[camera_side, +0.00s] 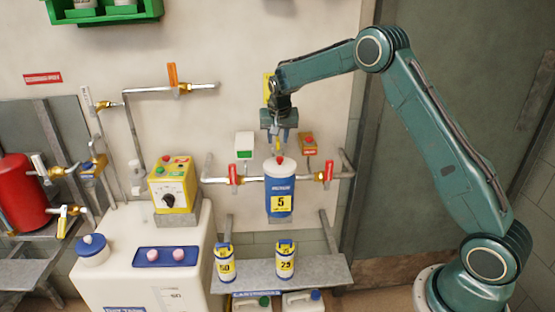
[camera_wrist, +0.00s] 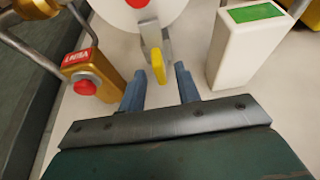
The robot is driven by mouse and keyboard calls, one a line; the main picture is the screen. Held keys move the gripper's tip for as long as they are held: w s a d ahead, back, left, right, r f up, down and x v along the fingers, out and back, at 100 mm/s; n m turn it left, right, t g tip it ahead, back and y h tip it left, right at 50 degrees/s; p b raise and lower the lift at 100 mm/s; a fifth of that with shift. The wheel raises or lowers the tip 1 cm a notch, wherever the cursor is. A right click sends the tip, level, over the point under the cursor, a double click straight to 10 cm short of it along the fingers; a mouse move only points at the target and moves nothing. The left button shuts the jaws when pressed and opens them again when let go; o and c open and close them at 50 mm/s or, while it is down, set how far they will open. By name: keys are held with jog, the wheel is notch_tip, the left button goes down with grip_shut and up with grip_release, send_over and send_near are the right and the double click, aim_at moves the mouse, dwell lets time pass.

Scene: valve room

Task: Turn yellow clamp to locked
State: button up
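The yellow clamp (camera_wrist: 158,66) shows in the wrist view as a short lever on a grey metal bracket (camera_wrist: 154,36). It stands in front of the gap between my gripper's fingers (camera_wrist: 160,86). The two blue fingers are apart, one on each side of its line, and I see no contact. In the side view my gripper (camera_side: 281,138) points down, just above the white top of the blue cartridge marked 5 (camera_side: 280,186); the clamp is hard to make out there. A red part (camera_side: 281,159) is at the cartridge top. I cannot read the clamp's locked position.
A white box with a green panel (camera_wrist: 244,42) stands close on the right in the wrist view, and a brass box with a red button (camera_wrist: 86,80) on the left. Red valve handles (camera_side: 235,174) flank the cartridge. Two smaller cartridges (camera_side: 225,265) stand on the shelf below.

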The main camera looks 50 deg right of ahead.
jog(key=v, duration=1.3)
jog(key=shift+s+a, duration=0.1)
jog(key=s+a+r+n+t+y, duration=0.15)
jog(key=s+a+r, duration=0.25)
jog(key=s, duration=0.5)
jog(key=s+a+r+n, duration=0.3)
jog(key=s+r, duration=0.1)
jog(key=s, duration=0.5)
jog(key=s+a+f+n, duration=0.2)
jog(key=s+a, duration=0.1)
jog(key=s, duration=0.7)
jog(key=s+a+f+n+y, duration=0.1)
jog(key=s+a+f+n, duration=0.1)
jog(key=s, duration=0.8)
jog(key=shift+a+f+t, duration=0.45)
jog(key=shift+a+f, duration=0.2)
jog(key=shift+a, duration=0.1)
